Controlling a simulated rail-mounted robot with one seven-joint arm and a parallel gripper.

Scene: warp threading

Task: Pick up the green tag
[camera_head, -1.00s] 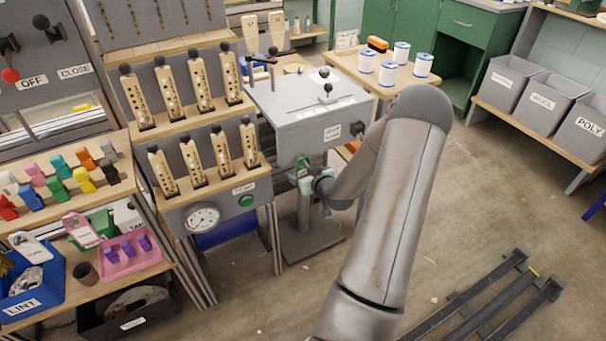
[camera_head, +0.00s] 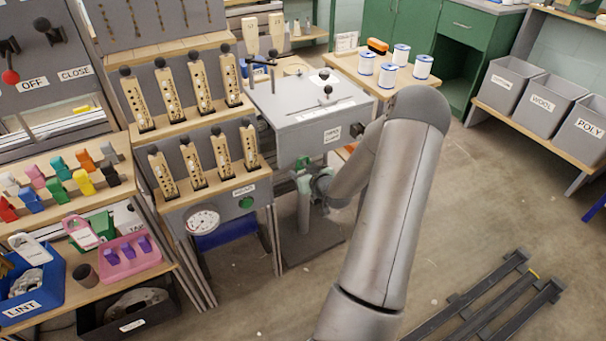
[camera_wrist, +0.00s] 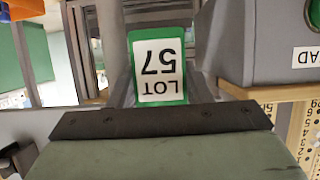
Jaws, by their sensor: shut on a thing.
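The green tag (camera_wrist: 159,65) shows in the wrist view with a white label reading "LOT 57", upside down in the picture. It stands out beyond the dark front edge of my gripper (camera_wrist: 160,103), which is shut on it. In the head view, my gripper (camera_head: 303,177) is beside the grey box on its stand, right of the shelf with the dial. A small bit of the green tag (camera_head: 303,161) shows at its tip there. The rest of the tag is hidden by the gripper.
The grey box (camera_head: 307,118) with knobs on top stands just above the gripper. The rack with the dial (camera_head: 203,220) and green button is close on the left. Coloured clips (camera_head: 58,190) stand on a shelf at far left.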

